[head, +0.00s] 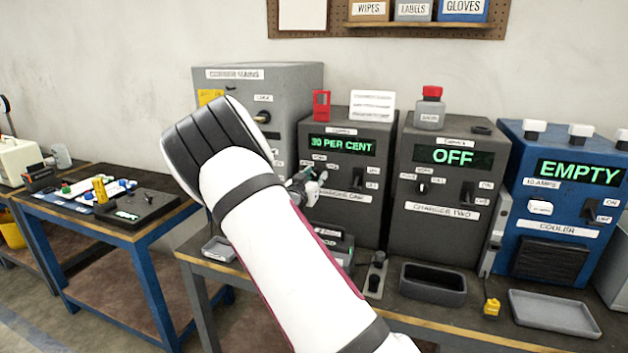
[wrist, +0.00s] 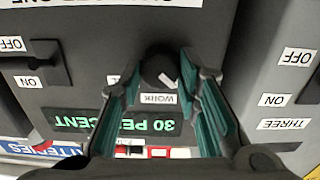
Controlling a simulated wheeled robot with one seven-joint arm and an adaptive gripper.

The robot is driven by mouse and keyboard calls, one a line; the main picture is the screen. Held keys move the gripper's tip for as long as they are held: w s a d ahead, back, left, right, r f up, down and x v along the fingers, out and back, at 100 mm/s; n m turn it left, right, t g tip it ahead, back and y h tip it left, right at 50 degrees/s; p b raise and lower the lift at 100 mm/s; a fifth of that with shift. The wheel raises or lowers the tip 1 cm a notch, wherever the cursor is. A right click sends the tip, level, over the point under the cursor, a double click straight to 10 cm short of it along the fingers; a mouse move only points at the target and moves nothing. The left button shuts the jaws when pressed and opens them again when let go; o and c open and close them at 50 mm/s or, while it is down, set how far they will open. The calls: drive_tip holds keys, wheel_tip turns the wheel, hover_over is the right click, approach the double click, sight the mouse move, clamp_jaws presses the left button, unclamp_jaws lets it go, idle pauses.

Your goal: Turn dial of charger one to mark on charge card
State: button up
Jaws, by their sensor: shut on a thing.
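Charger one (head: 345,225) is a dark grey box with a green display (head: 341,145) reading "30 PER CENT"; the display also shows upside down in the wrist view (wrist: 118,124). Its dial (wrist: 160,70) is a round black knob with a white pointer line, just by the "WORK" label (wrist: 158,98). My gripper (wrist: 161,78) is shut on the dial, one teal-padded finger on each side. In the head view my gripper (head: 303,188) is at charger one's front, and my arm hides the dial. A white card (head: 372,106) stands on top of charger one; its print is too small to read.
Charger two (head: 443,190) stands close on the right, reading "OFF". A blue cooler (head: 565,200) reads "EMPTY". A grey mains cabinet (head: 290,80) is behind my arm. A black switch (wrist: 48,62) sits beside the dial. A dark tray (head: 433,283) lies on the bench in front.

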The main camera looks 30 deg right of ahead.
drive_tip(key=shift+f+n, duration=0.1)
drive_tip(key=shift+n, duration=0.3)
drive_tip(key=o, duration=1.1)
drive_tip(key=shift+o, duration=0.2)
drive_tip(key=v, duration=1.2)
drive_tip(key=shift+y, duration=0.3)
